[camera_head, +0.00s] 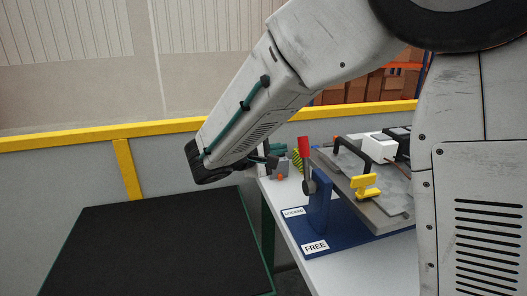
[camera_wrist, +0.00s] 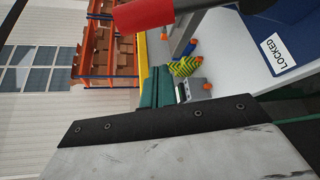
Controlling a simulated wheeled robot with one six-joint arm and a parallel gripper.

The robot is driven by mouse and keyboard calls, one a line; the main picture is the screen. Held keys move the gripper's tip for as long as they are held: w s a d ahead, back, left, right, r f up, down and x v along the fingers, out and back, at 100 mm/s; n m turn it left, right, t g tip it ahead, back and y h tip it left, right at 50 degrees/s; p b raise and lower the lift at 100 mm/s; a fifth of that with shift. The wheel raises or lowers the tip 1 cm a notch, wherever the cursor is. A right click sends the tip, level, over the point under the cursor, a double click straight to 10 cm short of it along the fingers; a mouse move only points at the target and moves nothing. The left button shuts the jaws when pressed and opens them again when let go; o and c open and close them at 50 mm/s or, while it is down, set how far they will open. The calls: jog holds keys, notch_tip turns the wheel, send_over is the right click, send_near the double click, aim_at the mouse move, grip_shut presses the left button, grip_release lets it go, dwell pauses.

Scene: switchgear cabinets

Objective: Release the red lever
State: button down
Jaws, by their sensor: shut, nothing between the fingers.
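The red lever (camera_head: 304,147) stands roughly upright on a dark shaft at the side of a blue stand (camera_head: 320,205). In the wrist view its red handle (camera_wrist: 143,13) shows large at the top edge, partly cut off. A "LOCKED" label (camera_head: 293,212) lies on the blue base, with a "FREE" label (camera_head: 315,247) nearer the front. My gripper (camera_head: 271,161) is small and partly hidden behind my arm in the head view, left of the lever and apart from it. It is shut and empty.
A tilted grey plate with a black handle (camera_head: 352,150) and a yellow clamp (camera_head: 364,186) sits on the stand. A green-yellow striped object (camera_wrist: 185,66) is on the white table behind. A black-topped surface (camera_head: 155,245) at left is empty. A yellow rail (camera_head: 60,140) runs behind.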

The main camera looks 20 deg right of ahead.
aim_at(305, 161)
jog(key=shift+s+d+r, duration=0.3)
jog(key=shift+s+d, duration=0.3)
jog(key=shift+s, duration=0.1)
jog(key=shift+s+d+r, duration=0.3)
jog(key=shift+s+d, duration=0.3)
jog(key=shift+s, duration=0.05)
